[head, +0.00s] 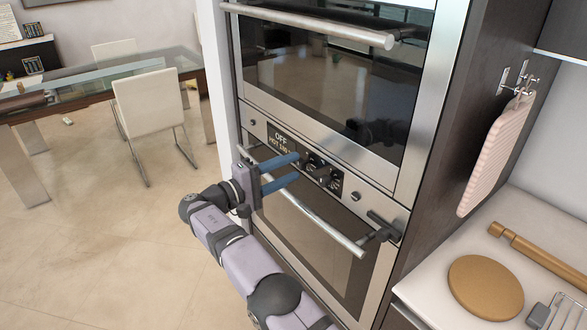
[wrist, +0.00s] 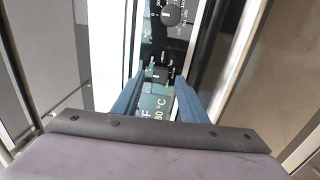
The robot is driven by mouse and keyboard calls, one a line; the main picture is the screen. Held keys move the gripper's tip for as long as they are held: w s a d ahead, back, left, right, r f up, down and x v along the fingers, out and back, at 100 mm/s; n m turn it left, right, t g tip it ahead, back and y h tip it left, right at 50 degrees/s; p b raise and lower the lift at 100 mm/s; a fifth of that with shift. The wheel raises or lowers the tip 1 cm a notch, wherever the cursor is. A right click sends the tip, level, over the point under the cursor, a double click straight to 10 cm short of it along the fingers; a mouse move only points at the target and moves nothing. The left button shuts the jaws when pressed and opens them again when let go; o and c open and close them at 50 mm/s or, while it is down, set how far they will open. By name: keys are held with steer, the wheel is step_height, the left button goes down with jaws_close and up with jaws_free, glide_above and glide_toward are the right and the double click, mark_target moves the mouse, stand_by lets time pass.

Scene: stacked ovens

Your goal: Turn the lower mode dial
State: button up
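The lower oven's control panel (head: 372,190) carries a lit display (head: 279,140) reading OFF and HOT 180, and dark dials to its right. The dial nearest the display shows in the wrist view (wrist: 157,75), between and slightly beyond my fingertips. A second dial (wrist: 171,15) lies farther off at the top of that view. My gripper (head: 298,167) is open, its two blue fingers pointing at the panel, one above the other. I cannot tell whether the fingers touch the near dial. Its marker and part of the display are partly hidden.
The lower oven's handle bar (head: 315,222) runs just below my gripper. The upper oven's handle (head: 310,25) sticks out above. A counter (head: 425,290) with a round wooden board (head: 485,287) is at right. Open floor (head: 110,250) lies at left, before a chair (head: 150,102).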

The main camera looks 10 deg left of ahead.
steer(key=shift+v, duration=2.65)
